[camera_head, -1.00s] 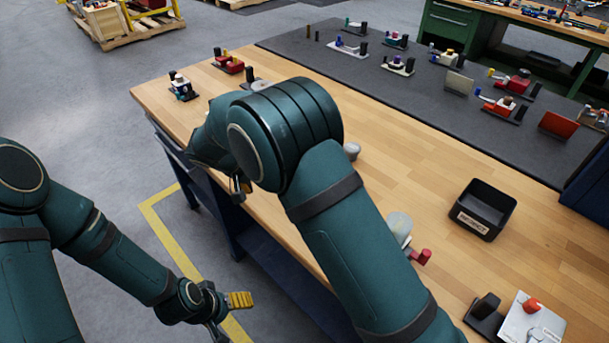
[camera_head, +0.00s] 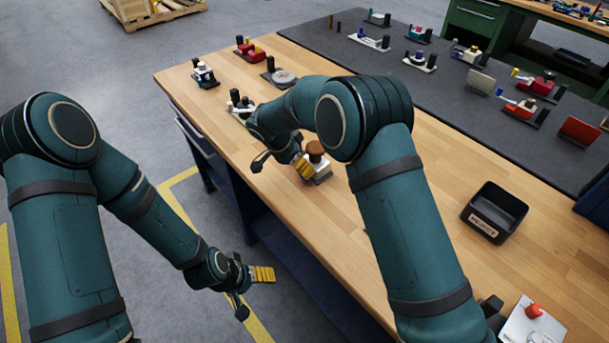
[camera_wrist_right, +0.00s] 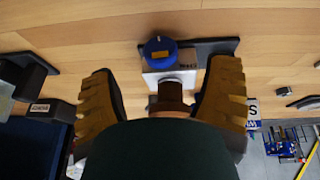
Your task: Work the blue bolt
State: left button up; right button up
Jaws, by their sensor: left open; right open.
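A blue round cap (camera_wrist_right: 160,50) with a small orange mark sits on a fixture with a pale block (camera_wrist_right: 165,80) and a dark base in the right wrist view. I cannot make out this cap in the head view. A brown knob (camera_wrist_right: 170,95) is on the near side of the fixture; it also shows in the head view (camera_head: 316,150). My right gripper (camera_wrist_right: 165,110) is open, its fingers either side of the brown knob, with gaps; it is over the bench edge in the head view (camera_head: 281,164). My left gripper (camera_head: 251,290) is open and empty, beside the bench.
The wooden bench (camera_head: 480,155) carries a black bin (camera_head: 494,212) at right and a white plate with an orange-red knob (camera_head: 533,310) at the near right. Several small fixtures stand at the far left and on the dark mat (camera_head: 370,80). My right arm hides part of the bench.

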aim_at(304, 180)
jog(key=x, duration=0.6)
jog(key=shift+d+f, duration=0.15)
jog(key=shift+f, duration=0.1)
jog(key=c, duration=1.2)
